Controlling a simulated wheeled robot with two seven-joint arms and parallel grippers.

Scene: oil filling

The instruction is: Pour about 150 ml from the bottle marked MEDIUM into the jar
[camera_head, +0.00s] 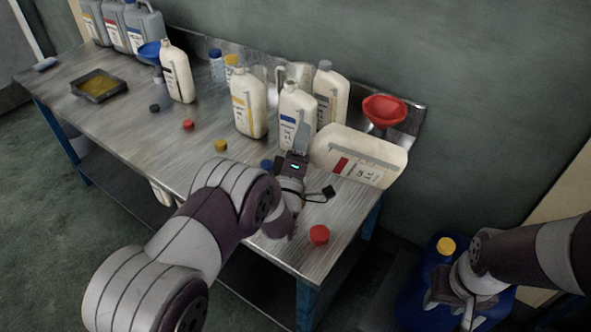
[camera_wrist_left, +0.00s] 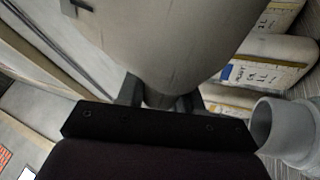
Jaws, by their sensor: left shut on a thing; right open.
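My left gripper (camera_head: 300,158) is shut on a large off-white bottle with a red label mark (camera_head: 365,156), tilted nearly onto its side over the right end of the table. Its lettering is too small to read, so I cannot tell whether it says MEDIUM. In the left wrist view the bottle's pale body (camera_wrist_left: 160,40) narrows down between the fingers. A grey open-ended cylinder (camera_wrist_left: 280,130) stands at the right of that view; I cannot tell whether it is the jar. My right gripper (camera_head: 460,300) is open, low at the right, away from the table.
Upright bottles marked blue (camera_head: 297,115), yellow (camera_head: 248,102) and black (camera_head: 177,72) stand on the table. A red funnel (camera_head: 384,110) is behind the held bottle. A red cap (camera_head: 319,235) lies near the front edge. A blue container (camera_head: 412,300) is below my right gripper.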

